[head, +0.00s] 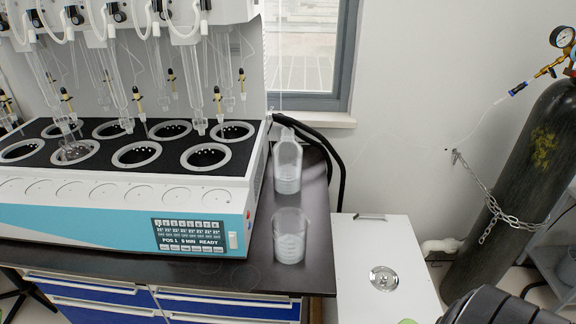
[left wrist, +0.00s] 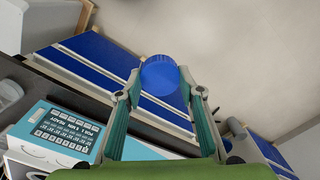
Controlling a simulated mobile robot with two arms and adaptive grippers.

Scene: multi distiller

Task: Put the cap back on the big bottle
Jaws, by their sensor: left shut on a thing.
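My left gripper (left wrist: 160,85) is shut on a blue round cap (left wrist: 160,72), held between its fingertips in the left wrist view. Blue drawer fronts show behind the cap. A clear bottle (head: 288,165) with white markings stands upright on the dark bench, right of the distiller, in the head view. No blue cap shows on its neck. The cap and the bottle are well apart. Neither gripper's fingers show in the head view, and my right gripper is in neither view.
A clear beaker (head: 289,238) stands in front of the bottle, near the bench's right edge. The distiller (head: 120,215) fills the bench to the left. A white cabinet (head: 385,255) and a chained gas cylinder (head: 510,180) are at the right.

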